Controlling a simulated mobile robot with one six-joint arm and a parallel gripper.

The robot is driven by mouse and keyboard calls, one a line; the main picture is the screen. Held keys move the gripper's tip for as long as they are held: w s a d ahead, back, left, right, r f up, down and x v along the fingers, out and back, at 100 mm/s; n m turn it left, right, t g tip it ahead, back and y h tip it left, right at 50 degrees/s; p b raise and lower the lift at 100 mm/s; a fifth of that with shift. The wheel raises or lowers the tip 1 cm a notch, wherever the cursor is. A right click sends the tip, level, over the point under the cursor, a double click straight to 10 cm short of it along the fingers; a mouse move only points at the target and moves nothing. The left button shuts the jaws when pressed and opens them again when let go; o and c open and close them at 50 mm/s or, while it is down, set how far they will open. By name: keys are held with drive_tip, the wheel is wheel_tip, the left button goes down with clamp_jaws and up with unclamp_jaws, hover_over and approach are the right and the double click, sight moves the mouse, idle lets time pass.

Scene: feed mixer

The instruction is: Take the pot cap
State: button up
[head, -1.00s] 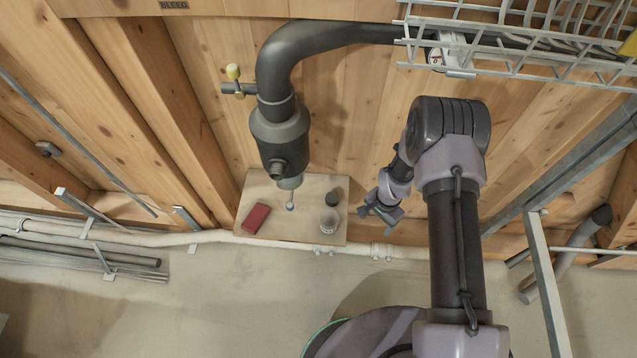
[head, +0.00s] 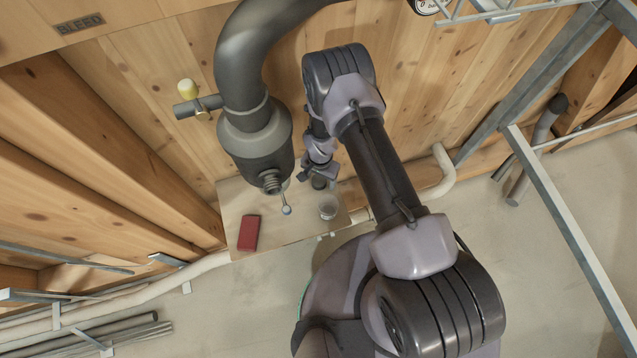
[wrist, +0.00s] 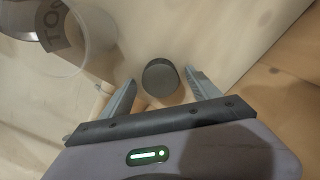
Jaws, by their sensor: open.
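The pot cap, a dark round cap (head: 319,183), lies on the small wooden shelf (head: 238,199) behind a clear jar, partly covered by my gripper (head: 317,174). In the wrist view the cap (wrist: 160,77) sits between the tips of my open gripper (wrist: 160,80), a finger on either side. I cannot tell whether either finger touches it. The dark metal pot (head: 255,140) hangs from a thick pipe above the shelf. A bare threaded port (head: 272,182) shows low on its side.
The clear jar (head: 328,210) stands close to the cap and shows at the upper left of the wrist view (wrist: 72,45). A red block (head: 248,233) lies on the shelf's left part. A small ball-ended lever (head: 286,208) hangs below the pot.

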drive_tip(key=shift+r, duration=0.2)
drive_tip(key=shift+c, duration=0.9)
drive_tip(key=c, duration=1.2)
